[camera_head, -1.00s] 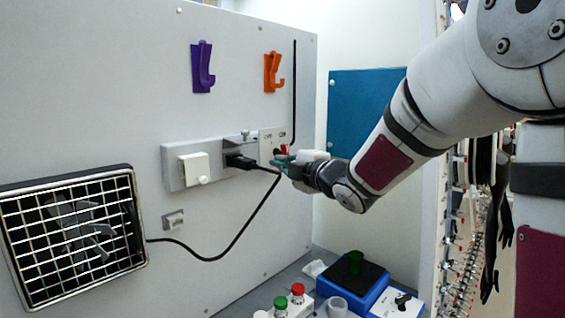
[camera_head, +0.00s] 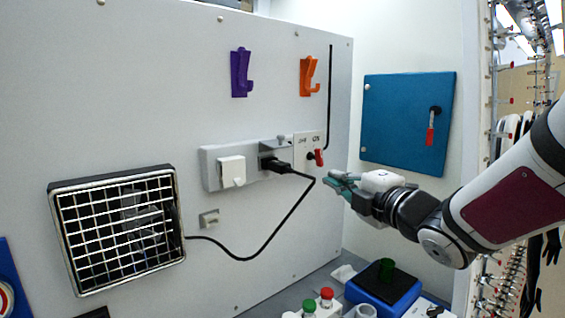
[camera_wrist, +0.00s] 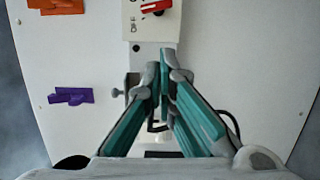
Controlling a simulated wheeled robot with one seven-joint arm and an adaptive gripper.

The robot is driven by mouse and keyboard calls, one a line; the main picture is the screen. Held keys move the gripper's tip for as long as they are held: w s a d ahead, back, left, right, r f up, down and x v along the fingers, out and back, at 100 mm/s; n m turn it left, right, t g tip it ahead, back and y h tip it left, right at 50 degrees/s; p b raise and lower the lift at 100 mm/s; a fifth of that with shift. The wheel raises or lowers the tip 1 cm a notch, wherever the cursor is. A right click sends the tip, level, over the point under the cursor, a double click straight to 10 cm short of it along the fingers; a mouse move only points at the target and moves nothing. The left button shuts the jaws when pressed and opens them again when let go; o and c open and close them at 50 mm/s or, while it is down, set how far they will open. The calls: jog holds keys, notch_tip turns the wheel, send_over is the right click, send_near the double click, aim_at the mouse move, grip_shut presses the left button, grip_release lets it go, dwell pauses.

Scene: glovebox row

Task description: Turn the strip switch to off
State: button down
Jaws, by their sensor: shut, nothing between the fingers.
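The strip switch (camera_head: 319,157) is a red lever on a white plate at the right end of a grey power strip (camera_head: 210,172). Small labels above it seem to read OFF at left and ON at right. The red part sits to the right of its dark hub, on the ON side. The gripper's teal fingers (camera_wrist: 163,68) nearly meet in the wrist view.
A black plug (camera_head: 275,164) and cord run from the strip to a caged fan (camera_head: 118,230). Purple (camera_head: 241,73) and orange (camera_head: 309,76) hooks are above. A blue door (camera_head: 400,120) with a red handle is at right. Bottles and a blue device (camera_head: 383,290) stand below.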

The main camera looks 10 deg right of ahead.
aim_at(316, 159)
jog(key=w+a+r+n+p, duration=0.1)
jog(key=w+n+p, duration=0.1)
jog(key=w, duration=0.8)
jog(key=shift+w+a+r+p, duration=0.25)
jog(key=shift+w+a+p, duration=0.15)
jog(key=shift+p, duration=0.35)
